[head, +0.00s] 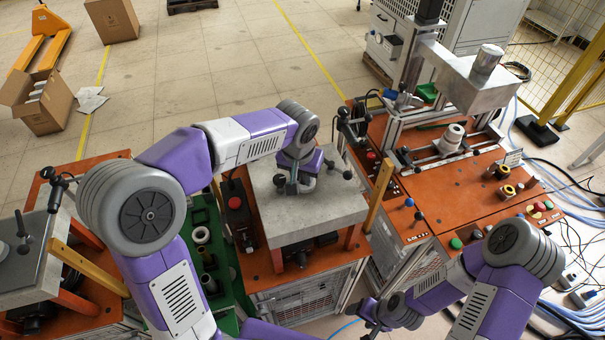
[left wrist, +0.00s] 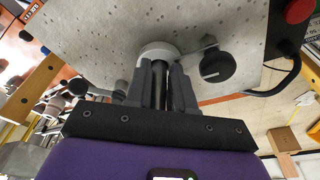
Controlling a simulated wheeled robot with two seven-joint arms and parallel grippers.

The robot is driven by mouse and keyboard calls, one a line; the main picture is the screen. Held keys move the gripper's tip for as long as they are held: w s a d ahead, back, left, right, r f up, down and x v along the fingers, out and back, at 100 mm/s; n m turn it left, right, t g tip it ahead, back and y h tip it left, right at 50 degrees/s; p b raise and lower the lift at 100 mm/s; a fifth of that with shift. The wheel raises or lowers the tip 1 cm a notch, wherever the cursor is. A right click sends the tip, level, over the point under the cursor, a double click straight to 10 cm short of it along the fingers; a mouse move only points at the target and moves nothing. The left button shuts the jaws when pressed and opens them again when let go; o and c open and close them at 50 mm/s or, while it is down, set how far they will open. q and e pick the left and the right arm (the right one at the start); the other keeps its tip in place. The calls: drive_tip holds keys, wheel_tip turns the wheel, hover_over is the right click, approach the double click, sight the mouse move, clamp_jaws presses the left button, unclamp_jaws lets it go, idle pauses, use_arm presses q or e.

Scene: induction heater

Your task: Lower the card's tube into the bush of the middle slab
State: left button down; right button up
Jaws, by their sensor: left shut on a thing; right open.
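The middle slab (head: 325,212) is a speckled grey plate on an orange frame. It also fills the top of the left wrist view (left wrist: 110,30). My left gripper (head: 297,187) is over this slab. In the left wrist view my left gripper (left wrist: 162,75) is shut on a dark upright tube (left wrist: 160,88). The tube's far end meets a pale round bush (left wrist: 155,49) at the slab; I cannot tell whether it is inside or only against it. The card cannot be made out. My right gripper (head: 373,314) is open and empty, low at front right.
A dark round knob (left wrist: 217,66) stands on the slab close to the tube. Another slab (head: 25,285) is at the left. A green tray (head: 229,270) with rings lies between them. The orange heater bench (head: 440,200) stands to the right.

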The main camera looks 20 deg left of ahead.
use_arm(q)
drive_tip(key=c, duration=0.9)
unclamp_jaws()
drive_tip(key=r, duration=0.2)
drive_tip(key=s+r, duration=0.1)
drive_tip(key=r, duration=0.2)
drive_tip(key=r+p, duration=0.1)
drive_tip(key=r, duration=0.1)
drive_tip(key=shift+s+r, duration=0.2)
drive_tip(key=shift+s, duration=0.05)
